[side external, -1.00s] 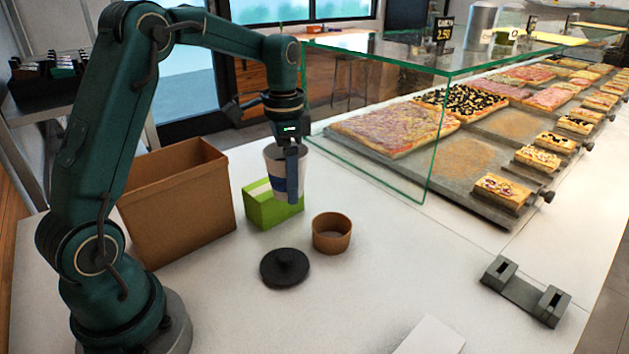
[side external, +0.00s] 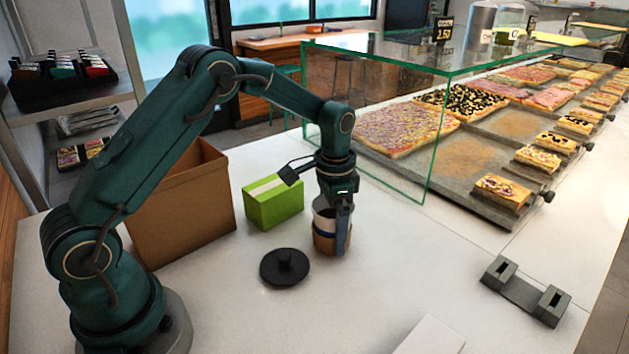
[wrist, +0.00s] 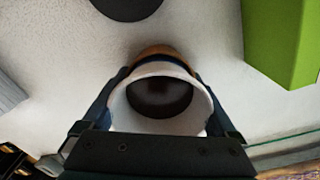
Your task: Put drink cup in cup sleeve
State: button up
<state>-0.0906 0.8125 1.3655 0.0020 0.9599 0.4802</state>
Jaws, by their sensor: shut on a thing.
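My gripper (side external: 342,222) is shut on the white drink cup (side external: 323,211), with its fingers on either side of the cup. The cup is upright, and its lower part is inside the brown cup sleeve (side external: 325,240), which stands on the counter. In the wrist view the cup's round open rim (wrist: 160,72) shows between the fingers, with dark contents inside. The sleeve (wrist: 158,50) shows as a brown arc beyond the rim. How deep the cup sits in the sleeve is partly hidden by the finger.
A black lid (side external: 285,267) lies left of the sleeve. A green box (side external: 273,203) and a brown cardboard box (side external: 185,212) stand behind. The glass pizza case (side external: 425,150) is to the right. A grey holder (side external: 525,291) sits at front right. The counter between is clear.

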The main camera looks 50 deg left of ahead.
jog(key=shift+s+f, duration=0.1)
jog(key=o, duration=1.3)
jog(key=shift+f, duration=0.1)
jog(key=s+r+t, duration=0.1)
jog(key=s+r, duration=0.2)
jog(key=r, duration=1.3)
jog(key=shift+s+d+f+n+t, duration=0.15)
jog(key=shift+s+d+n+t, duration=0.5)
jog(key=shift+s, duration=2.1)
jog(key=shift+s+d+f+n+t, duration=0.1)
jog(key=shift+s+d+n+t, duration=0.55)
jog(key=shift+s, duration=2.15)
jog(key=shift+s+d+f+n+t, duration=0.25)
jog(key=shift+s+n+t, duration=0.7)
jog(key=shift+s, duration=1.8)
